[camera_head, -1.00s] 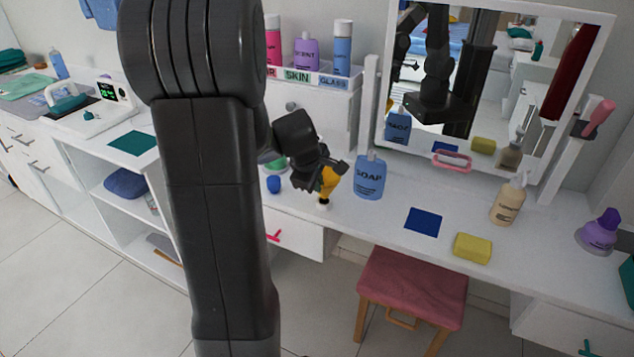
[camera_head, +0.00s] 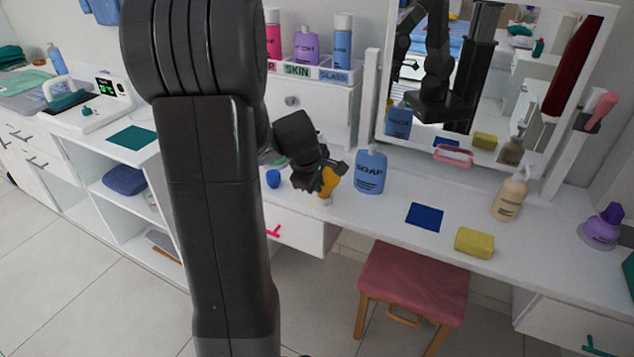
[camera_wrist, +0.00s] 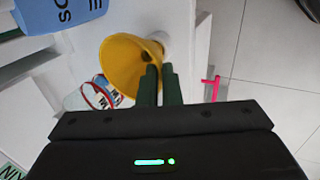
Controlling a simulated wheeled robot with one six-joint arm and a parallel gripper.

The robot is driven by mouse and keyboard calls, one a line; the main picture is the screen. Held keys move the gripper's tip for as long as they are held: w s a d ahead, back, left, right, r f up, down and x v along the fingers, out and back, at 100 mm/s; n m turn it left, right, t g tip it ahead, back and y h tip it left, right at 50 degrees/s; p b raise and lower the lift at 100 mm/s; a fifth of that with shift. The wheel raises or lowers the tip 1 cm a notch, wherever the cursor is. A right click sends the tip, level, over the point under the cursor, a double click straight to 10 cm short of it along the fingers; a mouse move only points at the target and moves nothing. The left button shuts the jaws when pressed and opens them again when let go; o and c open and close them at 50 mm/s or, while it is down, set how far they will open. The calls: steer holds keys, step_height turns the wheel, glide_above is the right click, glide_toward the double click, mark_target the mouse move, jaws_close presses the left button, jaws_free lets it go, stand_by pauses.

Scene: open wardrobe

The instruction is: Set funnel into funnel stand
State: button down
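The yellow funnel (camera_head: 328,182) is at my gripper (camera_head: 328,166) above the white vanity top, left of the blue soap bottle. In the wrist view the funnel (camera_wrist: 122,66) shows its wide mouth, and the fingers of my gripper (camera_wrist: 160,72) are close together on the right side of its rim. They appear shut on its wall. A small pale piece, likely the funnel stand (camera_head: 326,201), shows just under the funnel. A pale round piece also shows beside the funnel in the wrist view (camera_wrist: 160,40). Whether the spout is inside the stand is hidden.
The blue soap bottle (camera_head: 370,172) stands close right of the gripper. A small blue object (camera_head: 273,179) is to the left. A mirror (camera_head: 480,80) stands behind.

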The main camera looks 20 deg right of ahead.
steer(key=shift+f+b, duration=0.3)
steer(key=shift+f, duration=0.2)
steer(key=c, duration=1.5)
jaws_free()
steer(key=shift+c, duration=0.2)
steer(key=p+v, duration=0.2)
steer(key=v, duration=1.2)
steer(key=shift+w+d+f, duration=0.1)
steer(key=shift+f, duration=0.1)
